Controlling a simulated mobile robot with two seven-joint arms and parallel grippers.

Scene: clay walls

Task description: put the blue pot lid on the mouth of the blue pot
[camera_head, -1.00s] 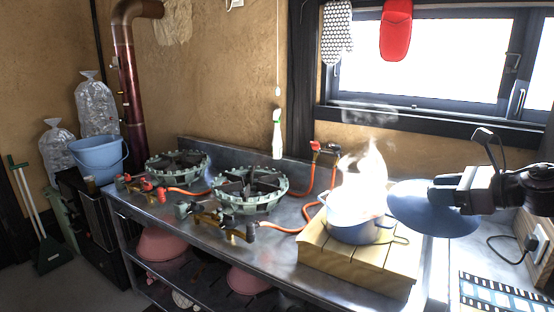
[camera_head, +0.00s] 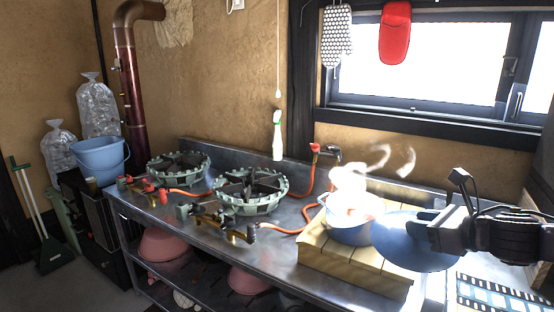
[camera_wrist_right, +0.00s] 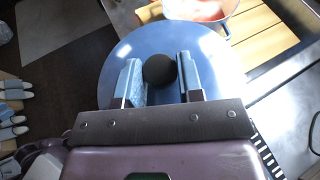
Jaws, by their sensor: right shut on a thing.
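The blue pot (camera_head: 350,232) stands on a slatted wooden board at the right end of the steel counter, with steam rising from its open mouth. In the right wrist view the pot (camera_wrist_right: 228,28) shows at the top right with reddish contents. The blue pot lid (camera_head: 400,250) is tilted beside the pot, at its right, overlapping its edge in the head view. My right gripper (camera_head: 425,225) is shut on the lid's dark round knob (camera_wrist_right: 159,70), with one finger on each side in the wrist view. My left gripper is not in view.
The wooden board (camera_head: 340,268) carries the pot. Two green gas burners (camera_head: 250,190) with orange hoses stand to the left on the counter (camera_head: 290,262). A window (camera_head: 430,65) is behind. A film-strip patterned mat (camera_head: 500,296) lies at the lower right.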

